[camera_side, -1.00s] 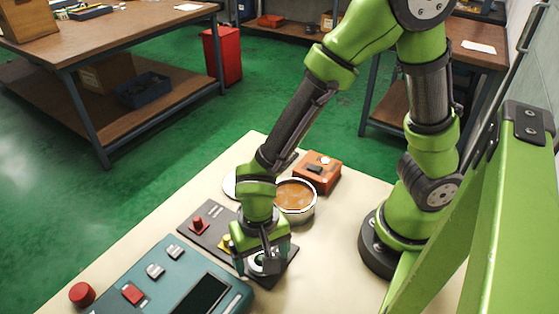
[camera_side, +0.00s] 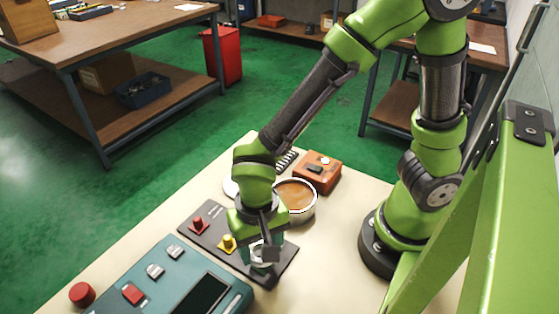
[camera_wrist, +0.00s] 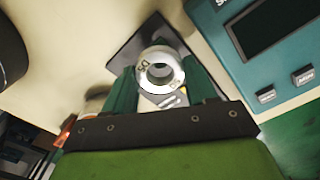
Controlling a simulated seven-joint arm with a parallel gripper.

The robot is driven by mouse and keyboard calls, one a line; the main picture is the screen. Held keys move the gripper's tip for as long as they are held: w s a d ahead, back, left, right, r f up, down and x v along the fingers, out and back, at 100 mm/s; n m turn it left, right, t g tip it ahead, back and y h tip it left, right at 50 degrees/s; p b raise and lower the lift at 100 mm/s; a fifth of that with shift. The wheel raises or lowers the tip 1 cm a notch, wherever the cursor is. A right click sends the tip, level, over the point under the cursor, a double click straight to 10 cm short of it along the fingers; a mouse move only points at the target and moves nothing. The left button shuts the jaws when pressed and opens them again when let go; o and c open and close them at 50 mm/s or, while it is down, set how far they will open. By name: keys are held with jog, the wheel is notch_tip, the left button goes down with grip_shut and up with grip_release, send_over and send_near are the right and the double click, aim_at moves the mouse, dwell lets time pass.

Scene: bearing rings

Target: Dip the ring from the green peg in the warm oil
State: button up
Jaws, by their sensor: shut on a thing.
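My gripper (camera_side: 263,250) points down over the dark peg board (camera_side: 275,270) and is shut on a pale metal ring (camera_side: 260,259). In the wrist view the ring (camera_wrist: 148,61) lies flat between the two green fingers, with its hole showing and no peg visible in it. The green peg cannot be made out. The ring appears slightly above the board. A red peg (camera_side: 198,222) and a yellow peg (camera_side: 228,241) stand on the board without my gripper on them. The round pot of brown oil (camera_side: 294,194) is behind my gripper, partly hidden by it.
An orange box with buttons (camera_side: 318,173) stands right behind the pot. A teal control panel (camera_side: 170,285) and a red knob (camera_side: 82,293) are at the front left. The table right of the pot is clear.

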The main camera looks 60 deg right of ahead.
notch_tip(320, 180, up, 5)
jog(key=shift+r, duration=0.15)
jog(key=shift+w+d+r+m, duration=0.3)
jog(key=shift+w+d+r, duration=0.3)
jog(key=shift+r, duration=0.1)
jog(key=w+d+m, duration=0.3)
jog(key=d, duration=0.5)
jog(key=m, duration=0.2)
send_over(292, 207)
jog(key=shift+f, duration=2.45)
jog(key=shift+f, duration=1.9)
jog(key=shift+f, duration=0.8)
dwell(0.4)
